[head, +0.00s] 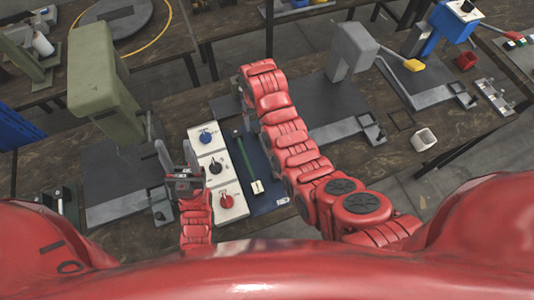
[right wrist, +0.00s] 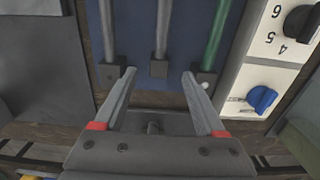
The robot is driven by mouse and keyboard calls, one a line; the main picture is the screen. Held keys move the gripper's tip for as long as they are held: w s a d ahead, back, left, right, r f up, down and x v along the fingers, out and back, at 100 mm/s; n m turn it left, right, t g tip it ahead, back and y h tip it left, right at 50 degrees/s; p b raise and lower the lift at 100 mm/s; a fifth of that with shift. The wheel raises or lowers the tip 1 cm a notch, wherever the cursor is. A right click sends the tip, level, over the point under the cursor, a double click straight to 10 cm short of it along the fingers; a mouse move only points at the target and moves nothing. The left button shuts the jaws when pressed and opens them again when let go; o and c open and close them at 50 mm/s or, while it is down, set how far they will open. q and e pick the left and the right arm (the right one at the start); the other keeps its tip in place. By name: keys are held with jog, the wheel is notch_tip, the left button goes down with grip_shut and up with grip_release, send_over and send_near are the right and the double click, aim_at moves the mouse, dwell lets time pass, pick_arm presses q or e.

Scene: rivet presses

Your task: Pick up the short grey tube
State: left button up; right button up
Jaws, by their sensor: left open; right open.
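In the right wrist view two grey tubes, a left one (right wrist: 106,30) and a middle one (right wrist: 162,30), run side by side over a blue mat (right wrist: 185,35), their near ends at dark blocks. Both run out of the top of the view, so I cannot tell which is shorter. My right gripper (right wrist: 159,73) is open and empty, its fingertips either side of the middle tube's block (right wrist: 158,68). My right arm hides the grey tubes in the head view. My left gripper (head: 173,147) is open and empty, left of the white dial panels.
A green tube (right wrist: 216,35) lies beside the grey ones; it also shows in the head view (head: 244,158). White dial panels (head: 217,168) stand left of the mat. A green press (head: 100,85) and a grey press (head: 352,50) flank the area. A white square cup (head: 424,139) is at right.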

aim_at(259, 131)
jog(key=shift+s+f+p, duration=0.15)
jog(key=shift+f+p, duration=0.05)
jog(key=shift+p, duration=0.1)
notch_tip(259, 131, down, 4)
jog(key=p, duration=0.2)
jog(key=shift+d+r+p, duration=0.1)
jog(key=shift+r+p, duration=0.1)
jog(key=shift+p, duration=0.1)
jog(key=shift+f, duration=0.75)
grip_shut()
